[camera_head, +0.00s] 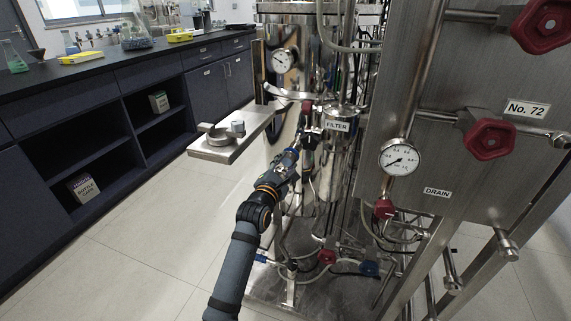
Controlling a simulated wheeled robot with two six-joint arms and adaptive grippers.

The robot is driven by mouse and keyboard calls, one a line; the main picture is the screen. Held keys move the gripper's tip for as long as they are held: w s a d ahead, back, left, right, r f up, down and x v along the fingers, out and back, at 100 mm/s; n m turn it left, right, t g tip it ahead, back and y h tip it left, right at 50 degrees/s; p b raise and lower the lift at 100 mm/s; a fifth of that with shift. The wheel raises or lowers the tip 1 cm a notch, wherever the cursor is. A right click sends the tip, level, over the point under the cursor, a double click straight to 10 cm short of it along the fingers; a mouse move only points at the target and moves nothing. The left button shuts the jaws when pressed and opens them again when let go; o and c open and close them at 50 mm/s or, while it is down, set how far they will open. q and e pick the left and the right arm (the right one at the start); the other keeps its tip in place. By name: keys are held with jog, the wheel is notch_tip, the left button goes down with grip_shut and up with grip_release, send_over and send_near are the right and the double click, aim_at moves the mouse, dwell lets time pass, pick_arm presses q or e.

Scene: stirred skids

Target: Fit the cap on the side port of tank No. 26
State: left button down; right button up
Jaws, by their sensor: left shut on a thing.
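My left arm comes up from the bottom, and its gripper (302,141) is at the front of the steel tank (283,90), among its pipes and red fittings. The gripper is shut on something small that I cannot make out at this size. The side port and the cap cannot be told apart clearly there. A steel shelf (215,155) to the left of the gripper bears a round shallow metal piece (218,137) and a small metal cylinder (238,127). No label reading No. 26 can be seen. My right gripper is not in view.
A tank panel at right carries a No. 72 plate (527,109), red valve knobs (489,139) and a gauge (400,158). A FILTER housing (338,119) and hoses crowd the gripper's right. Dark lab cabinets (110,110) stand at left. Floor between is clear.

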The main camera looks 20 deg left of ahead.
pick_arm(q)
jog(key=shift+w, duration=0.55)
dwell(0.7)
dwell(0.4)
jog(key=c, duration=0.8)
grip_release()
jog(key=shift+c, duration=0.2)
jog(key=o, duration=0.3)
